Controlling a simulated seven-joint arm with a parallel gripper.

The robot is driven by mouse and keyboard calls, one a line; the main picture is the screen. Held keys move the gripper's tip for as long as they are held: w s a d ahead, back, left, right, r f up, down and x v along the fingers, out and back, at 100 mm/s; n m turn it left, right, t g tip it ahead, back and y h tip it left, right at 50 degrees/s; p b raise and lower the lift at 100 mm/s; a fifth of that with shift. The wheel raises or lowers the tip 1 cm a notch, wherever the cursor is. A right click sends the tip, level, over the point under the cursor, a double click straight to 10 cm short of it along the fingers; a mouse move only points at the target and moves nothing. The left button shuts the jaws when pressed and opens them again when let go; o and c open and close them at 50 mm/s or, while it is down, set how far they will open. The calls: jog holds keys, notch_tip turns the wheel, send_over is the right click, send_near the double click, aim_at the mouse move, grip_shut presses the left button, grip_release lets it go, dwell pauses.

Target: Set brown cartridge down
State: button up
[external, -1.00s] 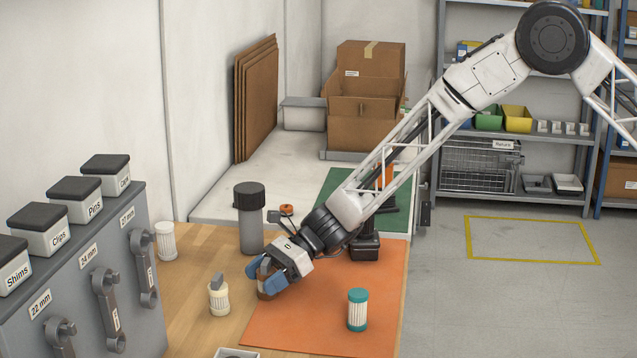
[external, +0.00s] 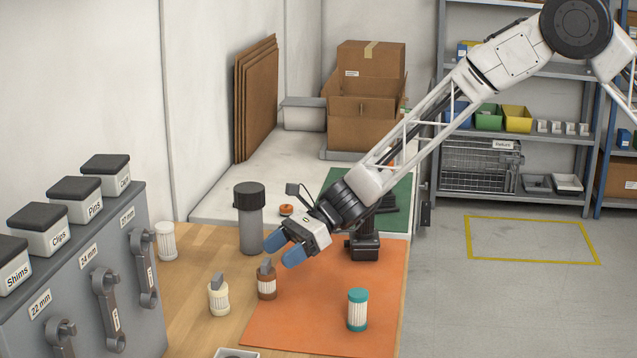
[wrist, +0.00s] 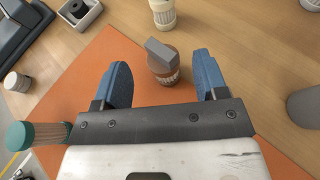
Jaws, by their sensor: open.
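The brown cartridge (external: 266,284) stands upright with a grey tab on top, at the left edge of the orange mat (external: 350,272). In the wrist view the brown cartridge (wrist: 165,68) shows between and beyond the blue fingertips. My gripper (external: 279,249) is open and empty, above and apart from the cartridge in the external view. Its two blue fingers (wrist: 162,80) are spread wide in the wrist view.
A cream cartridge (external: 219,297) with a grey tab stands left of the brown one. A teal-capped cartridge (external: 357,310) stands on the mat. A tall grey canister (external: 250,222) stands behind, and a white cartridge (external: 166,242) stands near the cabinet.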

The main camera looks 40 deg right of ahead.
jog(key=shift+r, duration=2.15)
jog(key=s+d+r+n+h, duration=0.25)
jog(key=s+d+r, duration=0.2)
jog(key=d, duration=0.55)
jog(key=s+d+r+n+h, duration=0.1)
jog(key=s+d+r+n, duration=0.4)
jog(key=d, duration=0.5)
jog(key=s+d+r+n+h, duration=0.2)
jog(key=s+d+r, duration=0.3)
jog(key=d, duration=0.4)
jog(key=s+d+f+n+t+h, duration=0.1)
jog(key=s+d+n+h, duration=0.7)
jog(key=s+d, duration=1.7)
jog(key=shift+s+d+t, duration=0.3)
jog(key=shift+d+t, duration=0.5)
jog(key=shift+d, duration=0.15)
